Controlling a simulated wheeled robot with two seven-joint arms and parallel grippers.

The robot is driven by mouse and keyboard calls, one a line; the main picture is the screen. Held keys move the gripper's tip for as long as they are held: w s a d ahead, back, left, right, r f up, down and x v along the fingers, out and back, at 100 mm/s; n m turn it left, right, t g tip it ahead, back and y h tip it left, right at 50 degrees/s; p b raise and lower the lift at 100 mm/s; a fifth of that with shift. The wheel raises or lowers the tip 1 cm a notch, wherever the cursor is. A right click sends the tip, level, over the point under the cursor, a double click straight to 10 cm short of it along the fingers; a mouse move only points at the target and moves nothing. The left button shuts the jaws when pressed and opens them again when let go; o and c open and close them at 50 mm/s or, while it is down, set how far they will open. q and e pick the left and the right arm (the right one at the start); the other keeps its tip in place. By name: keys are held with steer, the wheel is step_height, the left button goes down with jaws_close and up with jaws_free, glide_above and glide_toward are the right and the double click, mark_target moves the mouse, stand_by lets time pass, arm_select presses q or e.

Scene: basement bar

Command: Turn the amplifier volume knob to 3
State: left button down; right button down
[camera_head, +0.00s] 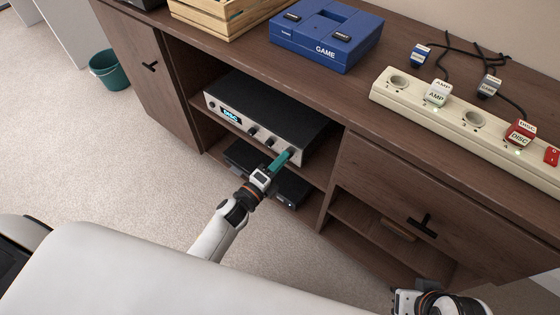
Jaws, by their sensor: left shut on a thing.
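The amplifier (268,104) is a black-topped box with a silver front, in the open shelf of the brown cabinet. Its lit display (231,115) reads "DISC". Small dark knobs (253,131) sit along the front to the right of the display. My left gripper (287,156) has teal fingers and reaches the right end of the front. It is shut on the rightmost knob, which the fingers mostly cover. The knob's pointer and any numbers cannot be read. My right arm's wrist (432,302) shows at the lower right edge; its finger state cannot be made out.
A dark device (241,157) lies on the shelf below. On the cabinet top are a wooden crate (215,20), a blue GAME console (326,35) and a power strip (383,95) with AMP and DISC plugs. A green bin (109,75) stands on open carpet.

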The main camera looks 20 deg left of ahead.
arm_select(q)
steer(key=shift+f, duration=0.1)
steer(key=c, duration=1.2)
jaws_free()
steer(key=shift+s, duration=0.1)
steer(key=p+v, duration=0.1)
steer(key=v, duration=1.1)
